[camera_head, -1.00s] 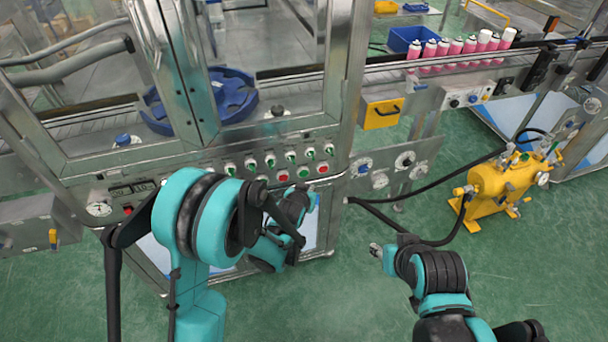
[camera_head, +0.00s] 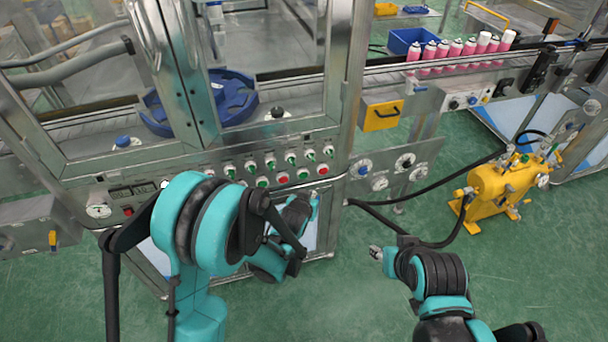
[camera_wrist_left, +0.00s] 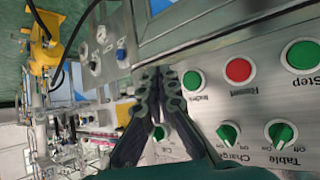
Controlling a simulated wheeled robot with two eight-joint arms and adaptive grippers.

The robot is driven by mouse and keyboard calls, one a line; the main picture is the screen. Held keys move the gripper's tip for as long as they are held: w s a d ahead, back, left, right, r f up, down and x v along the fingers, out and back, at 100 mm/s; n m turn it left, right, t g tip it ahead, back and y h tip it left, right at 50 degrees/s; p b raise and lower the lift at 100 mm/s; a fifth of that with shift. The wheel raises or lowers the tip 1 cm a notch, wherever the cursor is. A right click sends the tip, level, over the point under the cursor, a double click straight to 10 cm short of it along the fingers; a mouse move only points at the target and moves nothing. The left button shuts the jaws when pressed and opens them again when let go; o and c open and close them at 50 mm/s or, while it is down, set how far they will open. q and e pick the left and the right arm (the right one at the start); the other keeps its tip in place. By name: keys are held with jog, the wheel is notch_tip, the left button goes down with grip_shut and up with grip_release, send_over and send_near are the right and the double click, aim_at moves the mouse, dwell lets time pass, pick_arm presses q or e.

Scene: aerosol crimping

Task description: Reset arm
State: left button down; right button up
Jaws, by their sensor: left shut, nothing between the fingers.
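My left arm bends in front of the machine's control panel (camera_head: 238,168). Its gripper (camera_head: 314,203) is near the panel's right lower end and is mostly hidden by the wrist in the head view. In the left wrist view the left gripper's black fingers (camera_wrist_left: 157,76) meet at their tips, shut and empty, in front of the panel. A red button (camera_wrist_left: 238,70) and green buttons (camera_wrist_left: 303,55) lie to their right; contact with the panel cannot be told. My right arm's end (camera_head: 377,252) is over the green floor, and its finger state is unclear.
A yellow tank (camera_head: 496,190) stands on the floor at the right, with a black hose (camera_head: 385,224) running to the machine. Pink cans (camera_head: 442,50) stand on the conveyor behind. A yellow box (camera_head: 381,114) hangs below it. Open floor (camera_head: 345,300) lies between my arms.

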pick_arm(q)
jog(key=s+a+r+n+g+y, duration=0.1)
jog(key=s+a+r, duration=0.7)
jog(key=a+r, duration=0.25)
jog(key=s+a+r+g, duration=0.1)
jog(key=s+a, duration=0.1)
jog(key=s, duration=0.4)
jog(key=s+a+r+n+y, duration=0.1)
jog(key=s+a, duration=0.2)
jog(key=s, duration=0.3)
jog(key=s+a+r+g, duration=0.1)
jog(key=s+a, duration=0.1)
jog(key=s, duration=0.4)
jog(key=shift+a+g, duration=0.25)
jog(key=shift+g, duration=0.05)
jog(key=shift+r, duration=0.1)
dwell(0.4)
